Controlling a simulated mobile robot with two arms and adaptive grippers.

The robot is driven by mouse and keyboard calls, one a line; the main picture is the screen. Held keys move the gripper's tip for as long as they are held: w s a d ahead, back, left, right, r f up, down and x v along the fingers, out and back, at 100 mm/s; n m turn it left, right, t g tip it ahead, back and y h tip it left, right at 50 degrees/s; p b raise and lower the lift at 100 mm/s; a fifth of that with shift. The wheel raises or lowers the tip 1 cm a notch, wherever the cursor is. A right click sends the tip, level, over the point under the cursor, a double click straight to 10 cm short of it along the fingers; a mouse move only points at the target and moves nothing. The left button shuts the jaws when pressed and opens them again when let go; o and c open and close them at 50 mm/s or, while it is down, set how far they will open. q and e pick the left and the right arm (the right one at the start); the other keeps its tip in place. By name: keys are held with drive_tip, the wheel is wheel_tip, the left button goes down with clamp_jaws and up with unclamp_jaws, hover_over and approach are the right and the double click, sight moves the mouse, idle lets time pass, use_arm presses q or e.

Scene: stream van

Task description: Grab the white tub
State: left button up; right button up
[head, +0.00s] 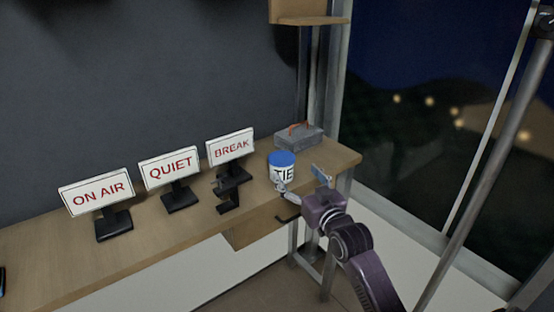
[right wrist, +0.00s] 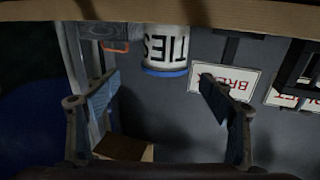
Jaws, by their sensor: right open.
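The white tub (head: 281,172) has a blue lid and black letters, and stands upright on the wooden counter near its right end. In the right wrist view the tub (right wrist: 166,45) appears upside down, ahead of and between the spread fingers. My right gripper (head: 300,180) is open and empty, at the tub's front right side. One finger overlaps the tub's lower part in the head view; I cannot tell if it touches. The two fingers (right wrist: 157,82) show wide apart in the right wrist view. My left gripper is not in view.
Left of the tub stand a BREAK sign (head: 231,146), a QUIET sign (head: 170,168) and an ON AIR sign (head: 97,192). A grey box (head: 299,138) with an orange handle stands behind the tub. The wooden counter (head: 160,235) has an open edge in front.

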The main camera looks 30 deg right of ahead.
sight(288, 166)
drive_tip(key=w, duration=0.2)
drive_tip(key=w+f, duration=0.1)
drive_tip(key=shift+d, duration=0.25)
drive_tip(key=shift+w+r, duration=0.15)
drive_tip(key=shift+w, duration=0.2)
drive_tip(key=shift+r, duration=0.25)
drive_tip(key=shift+w+a+r+p, duration=0.1)
drive_tip(key=shift+w+p, duration=0.45)
drive_tip(key=shift+w, duration=0.2)
drive_tip(key=w, duration=0.2)
drive_tip(key=shift+w+f, duration=0.25)
drive_tip(key=shift+w, duration=0.4)
drive_tip(key=shift+w+d, duration=0.15)
drive_tip(key=shift+d, duration=0.05)
drive_tip(key=c, duration=1.3)
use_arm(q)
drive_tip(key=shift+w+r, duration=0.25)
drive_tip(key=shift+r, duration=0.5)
use_arm(e)
drive_tip(key=shift+c, duration=0.3)
